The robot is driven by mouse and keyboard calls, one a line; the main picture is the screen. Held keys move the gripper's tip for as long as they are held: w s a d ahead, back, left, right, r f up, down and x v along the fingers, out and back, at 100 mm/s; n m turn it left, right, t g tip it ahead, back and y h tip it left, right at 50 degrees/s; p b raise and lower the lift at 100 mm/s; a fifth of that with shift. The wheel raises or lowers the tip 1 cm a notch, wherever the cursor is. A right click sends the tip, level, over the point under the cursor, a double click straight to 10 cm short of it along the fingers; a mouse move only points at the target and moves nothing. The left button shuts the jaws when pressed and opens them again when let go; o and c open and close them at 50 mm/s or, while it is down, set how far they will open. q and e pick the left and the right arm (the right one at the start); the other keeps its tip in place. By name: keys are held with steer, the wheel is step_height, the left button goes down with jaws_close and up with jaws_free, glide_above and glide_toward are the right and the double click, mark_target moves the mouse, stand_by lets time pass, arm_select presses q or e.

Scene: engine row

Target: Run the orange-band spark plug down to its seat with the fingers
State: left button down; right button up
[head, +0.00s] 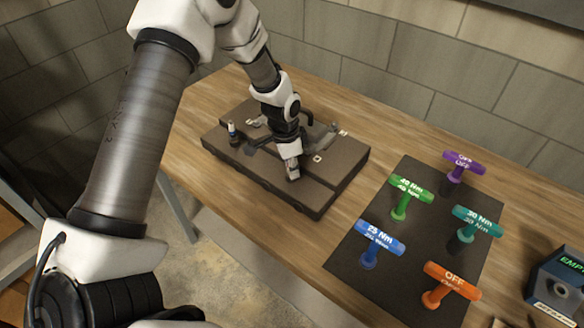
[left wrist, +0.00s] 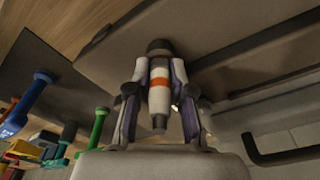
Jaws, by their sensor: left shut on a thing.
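The orange-band spark plug (left wrist: 159,84) stands between the two fingers of my left gripper (left wrist: 157,90) in the left wrist view. It has a white body, an orange ring and dark ends. My left gripper is shut on it. The plug's far dark end meets the grey-brown engine block (left wrist: 190,25); how deep it sits cannot be told. In the head view my left gripper (head: 292,172) points down at the front part of the engine block (head: 315,200), and hides most of the plug. My right gripper is in neither view.
A blue-banded plug (head: 232,132) stands at the block's left end. To the right, a dark mat (head: 400,285) holds several coloured T-handles, including a green one (head: 405,192) and an orange one (head: 448,282). A blue-grey box (head: 560,285) stands at the right edge.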

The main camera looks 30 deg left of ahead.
arm_select(q)
steer(key=m, duration=0.1)
steer(key=m+b, duration=0.1)
steer(key=m, duration=0.1)
steer(key=shift+f+b, duration=0.3)
steer(key=shift+r+m+b, duration=0.1)
steer(key=shift+m+b, duration=0.2)
steer(key=shift+m, duration=0.6)
steer(key=shift+s+r+m, duration=0.1)
steer(key=shift+r+m, duration=0.1)
steer(key=shift+m, duration=0.3)
steer(key=c, duration=0.9)
jaws_free()
steer(key=shift+d, duration=0.1)
steer(key=shift+c, duration=0.2)
